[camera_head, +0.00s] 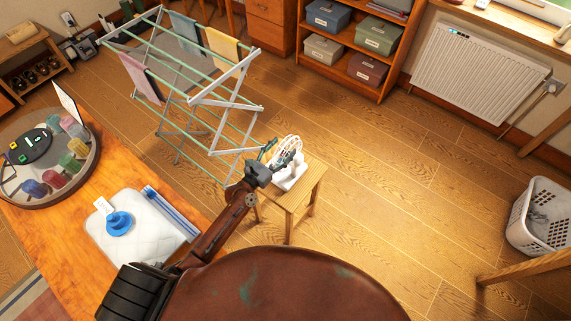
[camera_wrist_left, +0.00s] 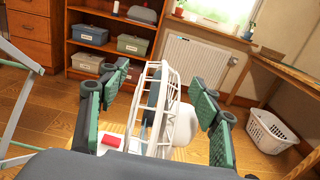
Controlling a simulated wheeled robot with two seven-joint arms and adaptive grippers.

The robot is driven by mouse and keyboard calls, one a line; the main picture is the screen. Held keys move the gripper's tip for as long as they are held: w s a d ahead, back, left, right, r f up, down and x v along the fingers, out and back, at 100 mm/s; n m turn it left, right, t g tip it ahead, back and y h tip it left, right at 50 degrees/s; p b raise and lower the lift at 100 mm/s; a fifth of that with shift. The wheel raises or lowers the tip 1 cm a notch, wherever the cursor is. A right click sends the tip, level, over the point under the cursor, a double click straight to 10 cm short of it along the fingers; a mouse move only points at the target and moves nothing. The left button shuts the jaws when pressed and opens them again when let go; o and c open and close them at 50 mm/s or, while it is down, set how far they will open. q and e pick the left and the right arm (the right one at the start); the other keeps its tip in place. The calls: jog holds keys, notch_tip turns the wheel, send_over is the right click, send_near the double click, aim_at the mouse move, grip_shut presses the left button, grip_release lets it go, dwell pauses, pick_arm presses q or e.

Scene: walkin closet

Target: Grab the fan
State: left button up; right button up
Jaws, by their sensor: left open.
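A small white fan (camera_head: 291,177) with a round caged head stands on a small wooden stool (camera_head: 311,186) in the middle of the head view. My left gripper (camera_head: 282,157) reaches it from the lower left and partly hides it. In the left wrist view the fan's white cage (camera_wrist_left: 160,115) is upright between the two open green-padded fingers of my left gripper (camera_wrist_left: 160,110). I see gaps between the cage and both fingers. The fan's lower part is cut off by the gripper body. My right gripper is in neither view.
A drying rack (camera_head: 200,95) with cloths stands just behind and left of the stool. A table (camera_head: 60,219) with a tray is at lower left. A white laundry basket (camera_head: 541,217) stands far right. Floor right of the stool is clear.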

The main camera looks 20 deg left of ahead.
aim_at(292, 136)
pick_arm(q)
jog(key=x, duration=0.3)
jog(key=shift+w, duration=0.15)
grip_shut()
dwell(0.7)
jog(key=shift+w+r, duration=0.1)
jog(key=shift+r, duration=0.15)
